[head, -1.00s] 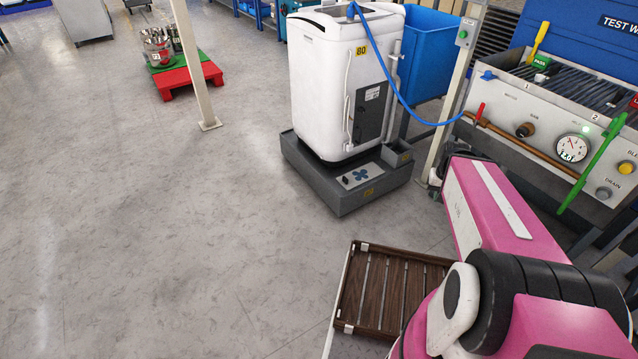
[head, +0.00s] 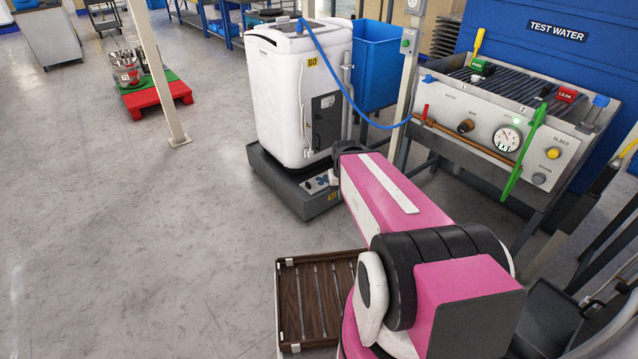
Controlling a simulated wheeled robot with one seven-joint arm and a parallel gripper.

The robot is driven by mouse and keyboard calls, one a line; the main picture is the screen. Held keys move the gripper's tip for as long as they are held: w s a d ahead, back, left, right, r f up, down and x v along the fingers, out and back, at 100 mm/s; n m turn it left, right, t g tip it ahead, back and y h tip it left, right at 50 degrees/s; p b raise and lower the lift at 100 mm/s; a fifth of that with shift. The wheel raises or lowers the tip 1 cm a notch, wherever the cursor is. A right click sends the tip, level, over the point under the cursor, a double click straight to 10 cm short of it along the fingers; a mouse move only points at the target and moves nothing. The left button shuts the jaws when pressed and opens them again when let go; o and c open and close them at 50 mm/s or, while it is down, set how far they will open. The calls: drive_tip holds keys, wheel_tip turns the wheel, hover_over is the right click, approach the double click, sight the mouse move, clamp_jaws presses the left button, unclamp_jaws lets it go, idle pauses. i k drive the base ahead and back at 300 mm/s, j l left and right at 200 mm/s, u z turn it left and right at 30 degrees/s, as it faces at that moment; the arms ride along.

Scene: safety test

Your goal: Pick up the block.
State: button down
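No plain block can be singled out with certainty. A small green block-like piece (head: 483,67) marked PASS in the earlier frame and a red one marked LEAK (head: 566,95) sit on top of the test bench (head: 470,135) at the right. A tiny dark piece (head: 308,186) lies on the grey plinth under the white machine; its shape is too small to tell. My pink arm reaches from the bottom right toward the plinth. Its far end is dark and partly in front of the plinth. My gripper's fingers do not show.
The white machine (head: 290,95) stands on the grey plinth (head: 268,180), with a blue hose to the bench. A blue bin (head: 378,65) is behind it. A slatted brown tray (head: 305,300) lies beside my arm. A red pallet (head: 160,100) holds metal pots. The floor at left is clear.

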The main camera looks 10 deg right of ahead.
sight(566, 94)
drive_tip(key=i+l+z, duration=0.25)
drive_tip(key=i+z, duration=0.25)
drive_tip(key=z, duration=1.45)
drive_tip(key=k+j+z, duration=0.15)
drive_tip(key=j, duration=0.3)
drive_tip(key=j+z, duration=0.2)
drive_tip(key=j, duration=0.2)
drive_tip(key=k+j+z, duration=0.15)
drive_tip(key=j, duration=0.25)
drive_tip(key=k+j+z, duration=0.15)
drive_tip(key=j, duration=0.25)
drive_tip(key=k, duration=0.05)
